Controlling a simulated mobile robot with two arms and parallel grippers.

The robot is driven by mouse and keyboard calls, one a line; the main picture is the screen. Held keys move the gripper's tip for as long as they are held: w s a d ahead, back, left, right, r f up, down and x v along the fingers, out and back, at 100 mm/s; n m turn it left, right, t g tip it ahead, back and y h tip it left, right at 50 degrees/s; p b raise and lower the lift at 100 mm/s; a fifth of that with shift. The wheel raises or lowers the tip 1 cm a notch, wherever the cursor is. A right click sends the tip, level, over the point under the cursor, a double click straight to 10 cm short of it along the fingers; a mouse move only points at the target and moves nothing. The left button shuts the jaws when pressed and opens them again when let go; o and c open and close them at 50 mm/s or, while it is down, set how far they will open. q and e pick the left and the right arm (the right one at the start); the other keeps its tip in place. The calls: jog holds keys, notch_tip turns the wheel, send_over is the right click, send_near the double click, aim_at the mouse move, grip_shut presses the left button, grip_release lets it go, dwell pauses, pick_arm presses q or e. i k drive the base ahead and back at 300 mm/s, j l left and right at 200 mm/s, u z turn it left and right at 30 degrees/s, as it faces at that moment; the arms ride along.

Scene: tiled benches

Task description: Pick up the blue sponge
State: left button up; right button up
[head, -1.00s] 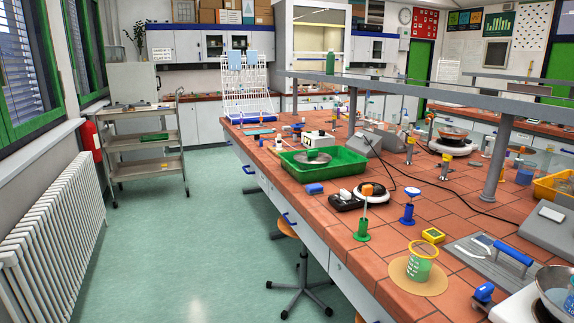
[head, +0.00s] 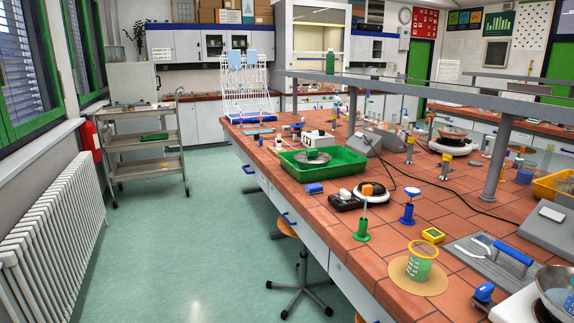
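A small blue block that looks like the blue sponge (head: 314,188) lies flat on the tiled bench (head: 300,215), close to its left edge. It is just in front of a green tray (head: 345,172) and left of a black device (head: 346,201). Another blue block (head: 524,176) lies farther right on the bench, beside a yellow tray; I cannot tell what it is. Neither of my grippers is in view.
A stool (head: 301,275) is at the bench's left side. Open green floor (head: 190,240) lies between bench and radiator (head: 55,235).

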aim_at(312, 189)
jog(key=i+j+z, duration=0.35)
jog(key=i, duration=0.35)
jog(key=i+j+z, duration=0.4)
jog(key=i, duration=0.25)
jog(key=j, duration=0.1)
